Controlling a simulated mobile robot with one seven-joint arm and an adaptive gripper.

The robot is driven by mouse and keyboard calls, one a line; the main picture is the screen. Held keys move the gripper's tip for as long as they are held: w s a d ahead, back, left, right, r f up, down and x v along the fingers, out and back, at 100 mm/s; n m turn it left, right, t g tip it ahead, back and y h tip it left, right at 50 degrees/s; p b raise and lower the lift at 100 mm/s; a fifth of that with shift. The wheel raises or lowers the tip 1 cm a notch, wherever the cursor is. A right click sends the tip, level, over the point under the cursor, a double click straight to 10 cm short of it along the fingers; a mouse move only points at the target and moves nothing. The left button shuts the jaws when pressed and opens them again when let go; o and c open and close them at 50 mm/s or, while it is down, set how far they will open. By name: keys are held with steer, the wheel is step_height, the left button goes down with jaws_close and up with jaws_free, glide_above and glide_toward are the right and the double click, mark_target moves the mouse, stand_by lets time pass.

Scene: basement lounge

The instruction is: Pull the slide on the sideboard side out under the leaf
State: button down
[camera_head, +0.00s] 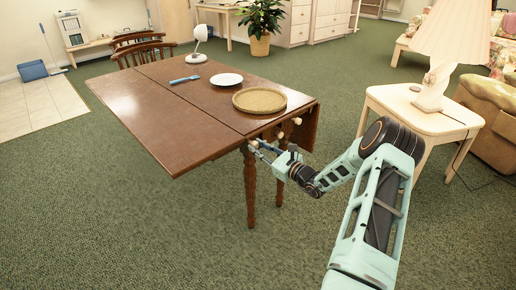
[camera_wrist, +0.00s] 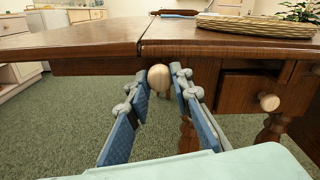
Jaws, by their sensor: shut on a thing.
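The brown wooden table (camera_head: 200,100) has its left leaf (camera_head: 150,117) raised level and its right leaf (camera_head: 307,128) hanging down. My gripper (camera_head: 258,147) is at the table's near end, just under the top. In the wrist view my gripper (camera_wrist: 165,85) has its blue fingers on either side of a pale round knob (camera_wrist: 159,77), shut on it. This knob sits under the seam between the leaf and the middle top. The slide behind it is mostly hidden. Right of it, a drawer front (camera_wrist: 245,92) bears another pale knob (camera_wrist: 268,102).
Green carpet is clear at left front.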

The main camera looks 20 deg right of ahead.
steer(key=shift+s+a+f, duration=0.1)
steer(key=shift+a+f, duration=0.05)
steer(key=shift+a, duration=0.15)
steer(key=c, duration=1.7)
jaws_free()
steer(key=shift+d, duration=0.1)
steer(key=shift+s+d, duration=0.1)
steer(key=shift+s, duration=0.2)
steer(key=v, duration=1.1)
steer(key=shift+s, duration=0.25)
